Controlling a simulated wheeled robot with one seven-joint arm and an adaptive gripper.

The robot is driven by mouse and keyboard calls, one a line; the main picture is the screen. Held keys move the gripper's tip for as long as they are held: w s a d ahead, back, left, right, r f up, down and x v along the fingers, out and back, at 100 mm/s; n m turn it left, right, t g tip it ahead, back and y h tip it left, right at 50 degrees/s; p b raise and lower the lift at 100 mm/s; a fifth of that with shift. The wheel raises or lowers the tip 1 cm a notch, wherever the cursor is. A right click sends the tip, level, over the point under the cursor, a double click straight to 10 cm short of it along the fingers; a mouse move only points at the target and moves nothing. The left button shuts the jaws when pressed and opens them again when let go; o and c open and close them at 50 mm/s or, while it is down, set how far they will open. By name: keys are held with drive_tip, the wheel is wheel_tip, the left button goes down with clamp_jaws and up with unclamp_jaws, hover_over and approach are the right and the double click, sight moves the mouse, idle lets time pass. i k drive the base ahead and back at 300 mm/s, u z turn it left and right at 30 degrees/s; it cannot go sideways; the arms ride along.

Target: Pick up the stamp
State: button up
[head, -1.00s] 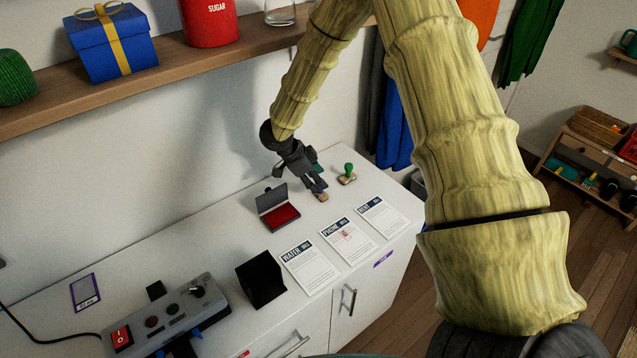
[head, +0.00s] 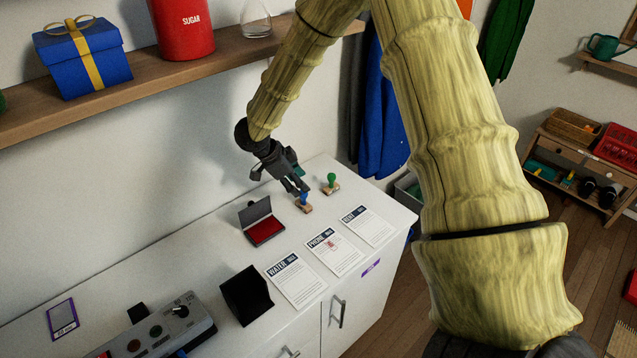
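A stamp with a blue handle (head: 304,197) and a wooden base stands on the white cabinet top, right of the red ink pad. A second stamp, with a green handle (head: 331,179), stands just behind it to the right. My gripper (head: 298,187) points down at the blue stamp from the upper left. Its fingertips are at or just above the blue handle, and I cannot tell whether they touch it. The finger gap is too small to make out. The red ink pad (head: 265,230) has its dark lid raised.
Three bill sheets, water (head: 295,281), phone (head: 334,252) and rent (head: 366,227), lie along the front edge. A black holder (head: 246,296) and a control box (head: 165,330) stand to the left. A wooden shelf (head: 180,84) runs above. My arm hides part of the right side.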

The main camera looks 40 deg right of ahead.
sight(332, 186)
drive_tip(key=z, duration=1.2)
